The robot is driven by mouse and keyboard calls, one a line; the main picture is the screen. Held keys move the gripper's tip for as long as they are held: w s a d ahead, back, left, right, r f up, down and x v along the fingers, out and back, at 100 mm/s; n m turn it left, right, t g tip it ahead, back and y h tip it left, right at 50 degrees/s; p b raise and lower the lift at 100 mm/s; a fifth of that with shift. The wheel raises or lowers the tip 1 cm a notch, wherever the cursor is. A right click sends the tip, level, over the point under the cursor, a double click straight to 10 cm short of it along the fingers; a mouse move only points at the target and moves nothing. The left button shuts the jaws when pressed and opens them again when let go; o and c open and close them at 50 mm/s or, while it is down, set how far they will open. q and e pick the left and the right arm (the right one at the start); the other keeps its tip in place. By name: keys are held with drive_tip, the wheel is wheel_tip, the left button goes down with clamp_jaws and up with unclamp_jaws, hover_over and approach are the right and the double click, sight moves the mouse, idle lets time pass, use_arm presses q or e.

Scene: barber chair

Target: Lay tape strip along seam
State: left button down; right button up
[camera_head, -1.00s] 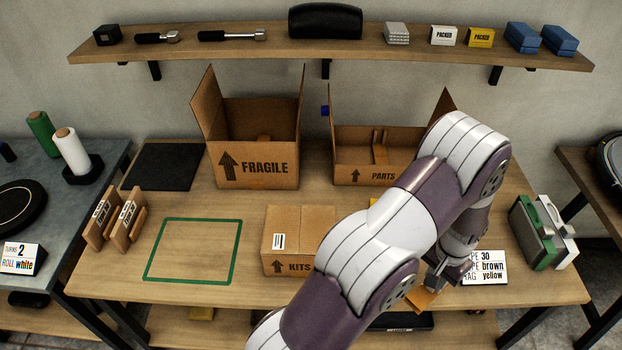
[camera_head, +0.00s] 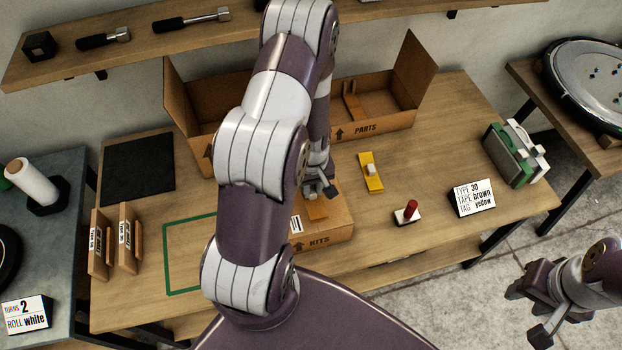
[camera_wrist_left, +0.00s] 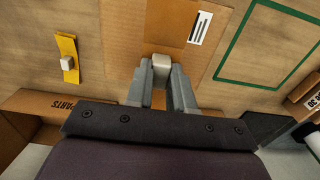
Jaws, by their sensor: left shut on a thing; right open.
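The closed KITS box (camera_head: 335,232) stands on the table, partly hidden by my left arm. My left gripper (camera_head: 322,192) is over its top, shut on the pale grip block (camera_wrist_left: 160,64) of a brown tape strip (camera_head: 317,209). In the left wrist view the strip (camera_wrist_left: 172,25) lies lengthwise over the middle of the box top (camera_wrist_left: 213,20), hiding the seam. I cannot tell whether it touches the cardboard. A yellow strip with a pale block (camera_head: 371,172) lies on the table right of the box. My right gripper (camera_head: 535,312) is open and empty at lower right, off the table.
A red-handled stamp-like item (camera_head: 407,213) and a sign reading "TYPE 30, TAPE brown, TAG yellow" (camera_head: 472,197) are at right.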

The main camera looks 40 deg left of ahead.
use_arm(q)
drive_tip(key=f, duration=0.1)
drive_tip(key=f+b, duration=0.1)
drive_tip(key=a+f+b, duration=0.1)
drive_tip(key=f, duration=0.1)
drive_tip(key=shift+w+f, duration=0.1)
drive_tip(key=shift+w, duration=0.25)
drive_tip(key=shift+s+d+f+b, duration=0.1)
drive_tip(key=shift+d+f+b, duration=0.1)
drive_tip(key=shift+f+b, duration=0.3)
drive_tip(key=shift+s+d+f+b, duration=0.1)
drive_tip(key=shift+d+f+b, duration=0.05)
drive_tip(key=shift+f+b, duration=0.3)
drive_tip(key=shift+w+a+f, duration=0.1)
drive_tip(key=shift+w+a, duration=0.05)
drive_tip(key=shift+a, duration=0.05)
drive_tip(key=c, duration=0.9)
unclamp_jaws()
use_arm(e)
drive_tip(key=f, duration=0.4)
drive_tip(key=shift+w+a+f, duration=0.25)
drive_tip(key=shift+a+f, duration=0.15)
use_arm(q)
drive_tip(key=shift+r, duration=0.4)
wheel_tip(320, 180, up, 12)
drive_tip(key=shift+d+b, duration=0.1)
drive_tip(key=shift+b, duration=0.4)
use_arm(e)
drive_tip(key=shift+f, duration=0.45)
